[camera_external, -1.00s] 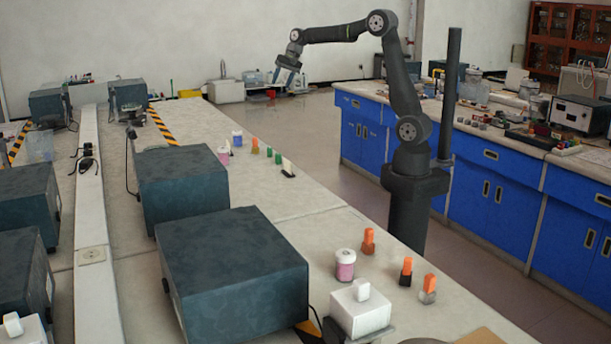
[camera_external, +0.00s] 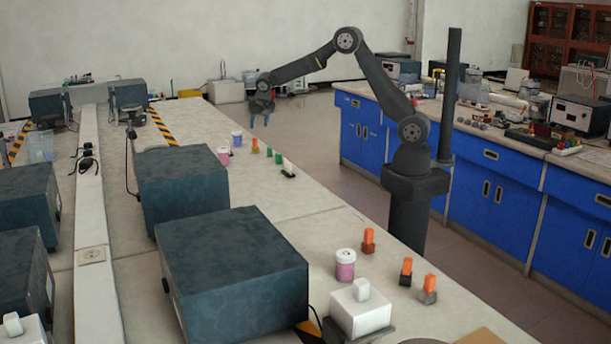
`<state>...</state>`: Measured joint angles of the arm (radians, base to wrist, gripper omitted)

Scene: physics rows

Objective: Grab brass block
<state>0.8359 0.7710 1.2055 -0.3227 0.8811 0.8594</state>
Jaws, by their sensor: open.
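My gripper (camera_external: 259,122) is open and empty, pointing down in the air above the far part of the bench. Below it is a row of small blocks: an orange-brown one (camera_external: 255,146), a small green one (camera_external: 269,152), another green one (camera_external: 278,158) and a whitish-green one on a black base (camera_external: 288,168). No block is clearly brass at this size; the orange-brown one is the closest in colour. My fingers look apart from all of them.
Nearer are orange-topped pieces (camera_external: 368,241) (camera_external: 406,272) (camera_external: 429,290) and a white box (camera_external: 360,310). Large dark instrument boxes (camera_external: 232,275) (camera_external: 182,187) line the left. Bench between block groups is clear.

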